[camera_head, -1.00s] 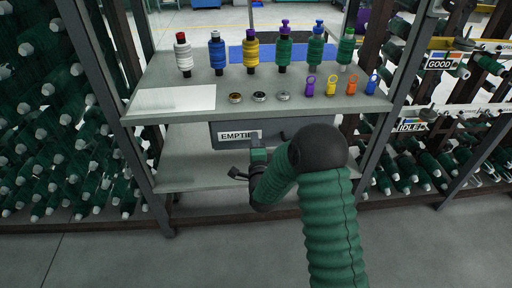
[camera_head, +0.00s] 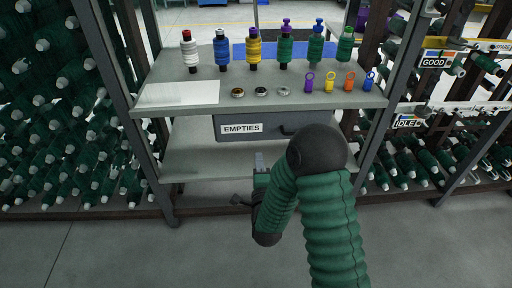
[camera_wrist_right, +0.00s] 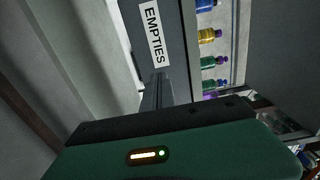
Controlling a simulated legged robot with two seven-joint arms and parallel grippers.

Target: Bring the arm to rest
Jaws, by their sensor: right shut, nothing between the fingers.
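My right arm, in green ribbed sleeving, comes in from the bottom of the head view and bends at a dark joint. My right gripper (camera_head: 260,162) is in front of the lower shelf, below the grey drawer labelled EMPTIES (camera_head: 285,128). Its fingers are together with nothing between them. In the right wrist view the fingers (camera_wrist_right: 157,92) point toward the EMPTIES label (camera_wrist_right: 154,32); I cannot tell any contact. My left gripper is not in view.
The upper shelf (camera_head: 190,75) holds several thread spools, three small round discs (camera_head: 261,92), several coloured ring tags (camera_head: 329,82) and a white sheet (camera_head: 178,94). Racks of green bobbins stand on both sides, with GOOD (camera_head: 436,60) and IDLE (camera_head: 407,122) signs at right. Floor in front is clear.

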